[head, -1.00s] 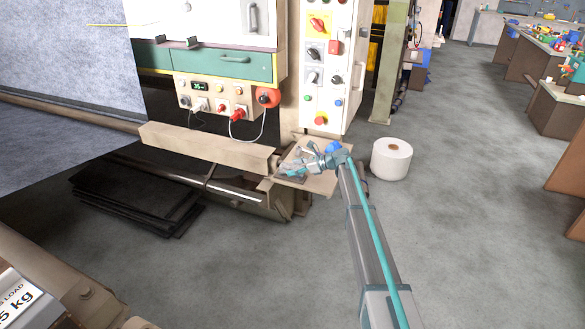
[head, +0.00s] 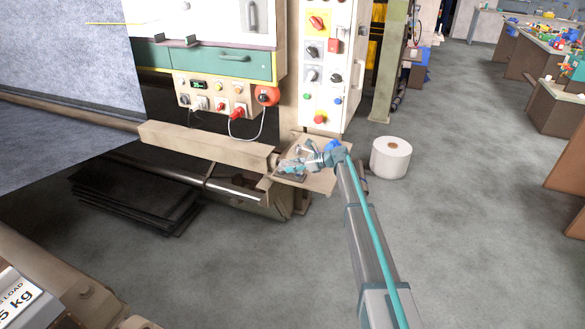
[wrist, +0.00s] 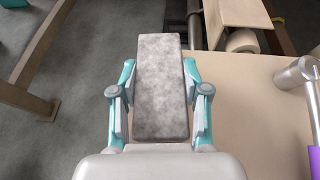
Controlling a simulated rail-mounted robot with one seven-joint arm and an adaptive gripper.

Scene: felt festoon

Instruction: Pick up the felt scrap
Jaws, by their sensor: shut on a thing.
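The felt scrap (wrist: 161,90) is a mottled grey, flat rectangular strip. In the wrist view it lies lengthwise between the two teal and grey fingers of my gripper (wrist: 160,100), which is shut on it from both sides. Its near end reaches close to the gripper's palm. In the head view my gripper (head: 290,167) is over the small beige shelf (head: 318,183) at the end of the machine; the scrap is too small there to make out clearly. Whether the scrap still touches the shelf I cannot tell.
A metal tool with a purple handle (wrist: 314,160) lies on the shelf at right in the wrist view. The control panel (head: 325,65) rises just behind the shelf. A white roll (head: 391,158) stands on the floor at right. Open floor lies further right.

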